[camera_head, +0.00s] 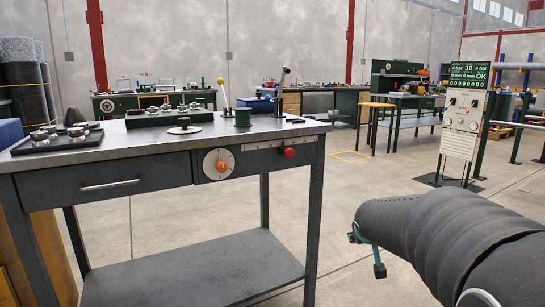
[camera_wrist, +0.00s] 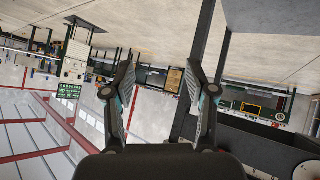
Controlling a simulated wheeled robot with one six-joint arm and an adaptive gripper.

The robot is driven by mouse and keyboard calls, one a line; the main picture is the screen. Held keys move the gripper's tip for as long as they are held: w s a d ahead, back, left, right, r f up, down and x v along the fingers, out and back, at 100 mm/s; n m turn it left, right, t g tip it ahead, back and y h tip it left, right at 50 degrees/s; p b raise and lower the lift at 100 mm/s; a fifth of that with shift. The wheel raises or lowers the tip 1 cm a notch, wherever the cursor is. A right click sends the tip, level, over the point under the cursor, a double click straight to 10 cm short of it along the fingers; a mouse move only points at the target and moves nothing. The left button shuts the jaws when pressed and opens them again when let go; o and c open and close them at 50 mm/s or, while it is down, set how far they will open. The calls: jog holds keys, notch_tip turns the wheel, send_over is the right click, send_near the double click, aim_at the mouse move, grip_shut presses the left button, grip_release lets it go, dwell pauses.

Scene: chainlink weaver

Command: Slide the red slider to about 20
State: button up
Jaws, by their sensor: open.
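The red slider (camera_head: 288,152) is a round red knob on the front apron of a grey metal workbench (camera_head: 165,140). It sits toward the right part of a pale horizontal scale (camera_head: 262,145); the scale's numbers are too small to read. My gripper (camera_head: 367,248) is right of the bench and lower than the slider, well apart from it. In the wrist view my gripper (camera_wrist: 160,70) shows two spread fingers with nothing between them. That view looks upside down, and I cannot make out the slider in it.
A white dial with an orange knob (camera_head: 219,164) is left of the scale. A drawer handle (camera_head: 110,184) is farther left. Levers (camera_head: 224,90) and a green spool (camera_head: 242,117) stand on the bench. A panel stand (camera_head: 464,125) is at the right. The floor between is clear.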

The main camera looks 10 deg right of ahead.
jog(key=w+r+n+t+y, duration=0.1)
jog(key=w+r+t, duration=0.25)
jog(key=w, duration=0.65)
jog(key=n+t+y, duration=0.4)
jog(key=y, duration=0.6)
send_near(291, 152)
jog(key=x, duration=1)
jog(key=shift+w+a, duration=0.15)
jog(key=shift+w, duration=0.15)
grip_shut()
